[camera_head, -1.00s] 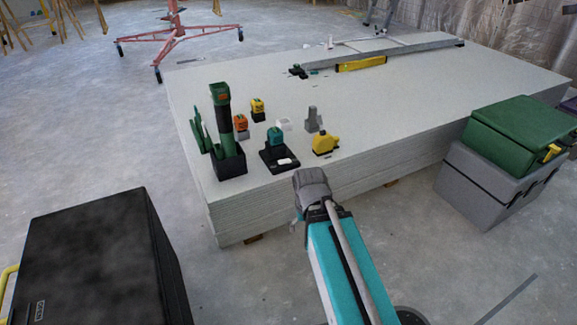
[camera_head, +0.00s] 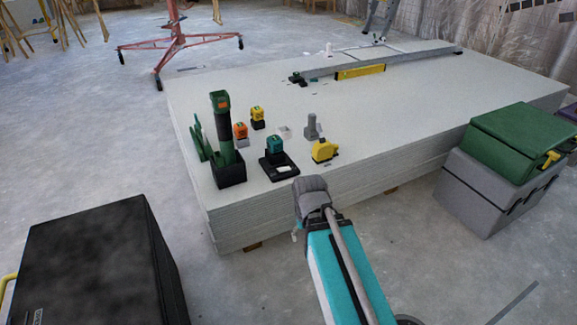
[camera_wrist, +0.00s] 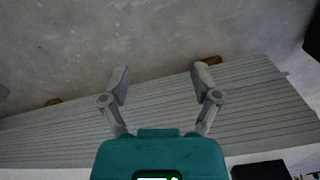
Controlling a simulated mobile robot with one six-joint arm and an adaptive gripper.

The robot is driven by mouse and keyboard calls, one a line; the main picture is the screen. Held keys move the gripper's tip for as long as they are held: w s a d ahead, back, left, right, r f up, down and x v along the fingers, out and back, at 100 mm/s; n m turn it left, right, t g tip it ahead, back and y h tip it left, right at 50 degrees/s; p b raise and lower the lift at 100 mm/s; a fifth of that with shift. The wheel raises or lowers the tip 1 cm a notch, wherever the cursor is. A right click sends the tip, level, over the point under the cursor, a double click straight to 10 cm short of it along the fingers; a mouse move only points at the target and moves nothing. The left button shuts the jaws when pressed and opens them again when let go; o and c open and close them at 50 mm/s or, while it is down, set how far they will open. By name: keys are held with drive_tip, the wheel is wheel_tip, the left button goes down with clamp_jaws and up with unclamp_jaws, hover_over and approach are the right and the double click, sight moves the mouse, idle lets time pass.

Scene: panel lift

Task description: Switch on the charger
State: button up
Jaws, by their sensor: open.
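The charger (camera_head: 279,167) is a low black base on the near left part of the panel stack, with a teal battery-like block (camera_head: 275,145) at its back. A small pale patch shows on its front part. Any switch is too small to make out. My gripper (camera_wrist: 160,75) is open and empty in the wrist view, with its two grey fingers apart in front of the stack's layered side. In the head view my arm's grey end is just in front of the stack's near edge, right of and nearer than the charger, and hides the fingers.
The panel stack (camera_head: 400,110) carries a green tool (camera_head: 221,120), an orange block (camera_head: 240,131), yellow blocks and a grey upright piece (camera_head: 312,127) around the charger. A black box (camera_head: 95,260) stands at left, a green-lidded grey case (camera_head: 515,145) at right.

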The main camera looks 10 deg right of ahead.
drive_tip(key=shift+w+r, duration=0.25)
drive_tip(key=shift+w, duration=0.05)
drive_tip(key=shift+c, duration=1)
drive_tip(key=w+r+m+p, duration=0.1)
drive_tip(key=w+r+p, duration=0.1)
drive_tip(key=shift+w+r+m+p, duration=0.2)
drive_tip(key=shift+w+m+p, duration=0.15)
drive_tip(key=shift+m, duration=0.05)
drive_tip(key=c, duration=0.7)
drive_tip(key=w+r+m+p, duration=0.4)
drive_tip(key=w+r+p, duration=0.1)
drive_tip(key=w, duration=0.2)
drive_tip(key=w+d+r+m+y+p, duration=0.1)
drive_tip(key=w+r+m+p, duration=0.3)
drive_tip(key=w+r+p, duration=0.2)
drive_tip(key=w+d+r+m+p, duration=0.1)
drive_tip(key=w+r+m+p, duration=0.3)
drive_tip(key=w, duration=0.5)
wheel_tip(320, 180, up, 2)
drive_tip(key=shift+w+d+r+y+p, duration=0.1)
drive_tip(key=shift+y+p, duration=0.3)
drive_tip(key=shift+p, duration=0.6)
clamp_jaws()
drive_tip(key=shift+w+d+r+m+p, duration=0.1)
drive_tip(key=shift+w+r+m+p, duration=0.2)
drive_tip(key=shift+w+m, duration=0.25)
